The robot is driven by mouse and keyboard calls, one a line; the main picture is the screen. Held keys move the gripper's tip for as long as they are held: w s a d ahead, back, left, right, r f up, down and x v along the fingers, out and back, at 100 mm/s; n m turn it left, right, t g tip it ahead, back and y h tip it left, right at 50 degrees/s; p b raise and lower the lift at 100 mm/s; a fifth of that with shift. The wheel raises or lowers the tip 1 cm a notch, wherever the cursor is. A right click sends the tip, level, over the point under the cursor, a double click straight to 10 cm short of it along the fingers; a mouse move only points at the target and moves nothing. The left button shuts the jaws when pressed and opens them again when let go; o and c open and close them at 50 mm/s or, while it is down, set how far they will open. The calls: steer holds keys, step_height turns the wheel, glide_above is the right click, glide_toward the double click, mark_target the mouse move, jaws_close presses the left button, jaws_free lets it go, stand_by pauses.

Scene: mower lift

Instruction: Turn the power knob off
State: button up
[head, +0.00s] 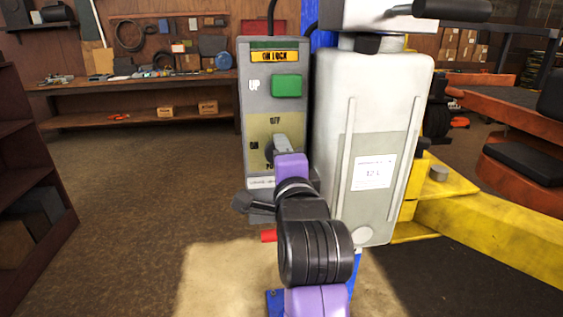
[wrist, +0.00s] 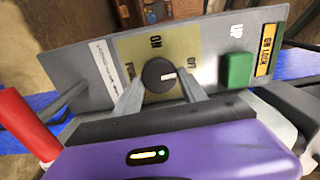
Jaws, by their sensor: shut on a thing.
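The power knob (wrist: 159,75) is a round black dial with a short white mark on the yellow part of a grey control panel (head: 245,95). In the wrist view the mark points right, towards the OFF label; ON is printed above the knob. My gripper (wrist: 162,82) has one grey finger on each side of the knob, shut on it. In the head view my gripper (head: 279,148) reaches the panel's lower half and hides most of the knob.
A green UP button (head: 287,85) and an ON LOCK label (head: 275,56) are above the knob. A white-grey tank unit (head: 385,110) stands close to the right of my arm. A red handle (wrist: 27,125) shows at left in the wrist view. Open floor lies left.

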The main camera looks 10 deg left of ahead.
steer(key=shift+m, duration=0.4)
steer(key=o, duration=1.3)
steer(key=shift+o, duration=0.2)
steer(key=b+v, duration=0.1)
steer(key=v, duration=0.6)
steer(key=shift+s, duration=0.4)
steer(key=shift+d, duration=0.15)
